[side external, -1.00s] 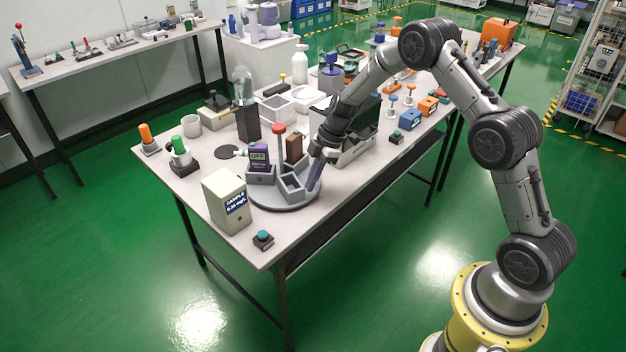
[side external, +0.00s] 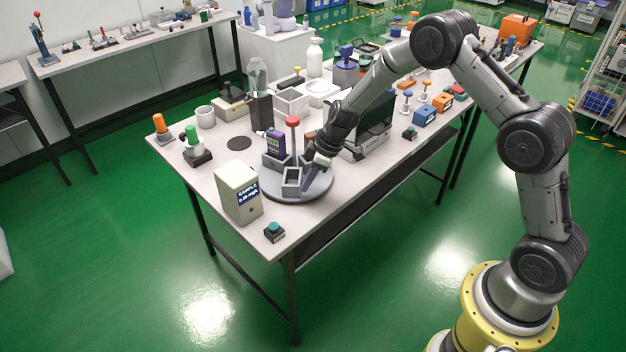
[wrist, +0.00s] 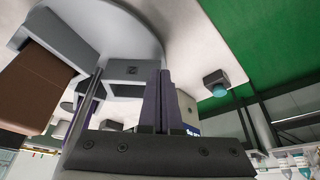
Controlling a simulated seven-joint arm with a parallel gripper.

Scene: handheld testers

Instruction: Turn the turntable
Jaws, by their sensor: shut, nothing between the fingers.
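The turntable (side external: 318,190) is a round grey disc near the table's front edge. A post with a red knob (side external: 292,121) rises from its middle. It carries a purple tester (side external: 275,144) in a holder at the left, an empty grey bin (side external: 291,181) at the front and a brown block, partly hidden by my arm. The block (wrist: 35,88) shows at left in the wrist view. My gripper (side external: 309,188) is shut and empty, low over the disc beside the bin's right side. Its purple-grey fingers (wrist: 157,90) are together in the wrist view. Whether they touch the bin, I cannot tell.
A beige sample box (side external: 239,192) stands just left of the disc, and a teal button (side external: 274,231) sits at the front corner. A tray unit (side external: 370,140) stands close right of my wrist. Orange and green-topped devices stand at the left end.

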